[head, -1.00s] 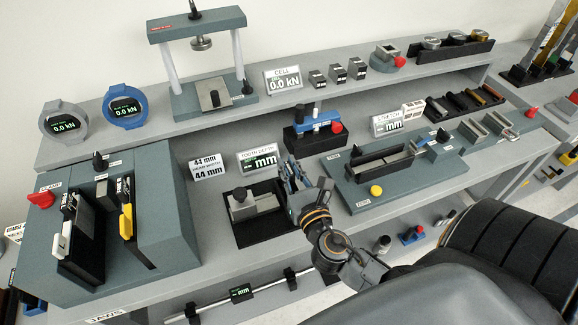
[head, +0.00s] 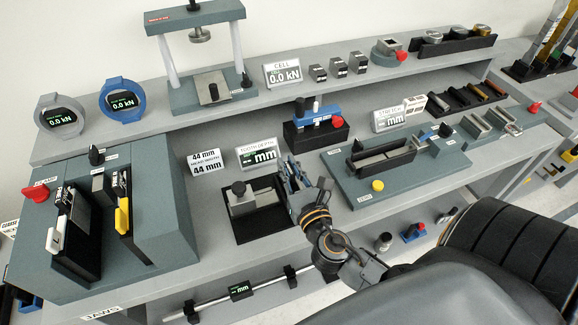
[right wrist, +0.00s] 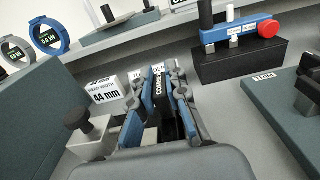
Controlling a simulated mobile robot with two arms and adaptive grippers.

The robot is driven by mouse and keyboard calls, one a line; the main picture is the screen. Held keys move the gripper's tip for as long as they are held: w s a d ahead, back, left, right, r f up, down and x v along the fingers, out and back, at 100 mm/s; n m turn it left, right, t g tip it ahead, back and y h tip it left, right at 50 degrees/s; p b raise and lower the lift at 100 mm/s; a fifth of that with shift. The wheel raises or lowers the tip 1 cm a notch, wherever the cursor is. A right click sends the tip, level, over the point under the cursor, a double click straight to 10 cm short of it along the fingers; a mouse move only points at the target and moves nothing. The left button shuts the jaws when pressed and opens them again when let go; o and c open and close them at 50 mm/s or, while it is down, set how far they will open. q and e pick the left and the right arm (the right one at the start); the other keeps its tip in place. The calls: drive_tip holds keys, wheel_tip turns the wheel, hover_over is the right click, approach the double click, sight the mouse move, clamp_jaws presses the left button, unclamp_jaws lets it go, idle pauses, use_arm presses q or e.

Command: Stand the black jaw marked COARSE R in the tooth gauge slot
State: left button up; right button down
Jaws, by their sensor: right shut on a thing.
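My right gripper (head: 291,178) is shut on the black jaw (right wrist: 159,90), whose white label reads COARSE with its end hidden. It holds the jaw upright between its blue fingers in the right wrist view. The tooth gauge, a grey block with a black knob on a black base (head: 241,233), stands just left of the gripper in the head view. It also shows at the lower left of the right wrist view (right wrist: 92,145). The gauge's slot is not clearly visible, and I cannot tell whether the jaw touches the gauge. My left gripper is not in view.
The TOOTH DEPTH display (head: 257,153) and a 44 mm sign (head: 206,160) stand behind the gauge. A black stand with a blue lever and red knob (head: 318,124) is behind the gripper. A green plate fixture (head: 350,193) lies to the right. A clamp unit (head: 150,185) stands left.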

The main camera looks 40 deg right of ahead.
drive_tip(key=shift+f, duration=0.2)
idle(0.4)
drive_tip(key=c, duration=1.3)
unclamp_jaws()
drive_tip(key=shift+o, duration=0.2)
drive_tip(key=shift+f, duration=0.25)
drive_tip(key=v, duration=1.2)
drive_tip(key=shift+r, duration=0.25)
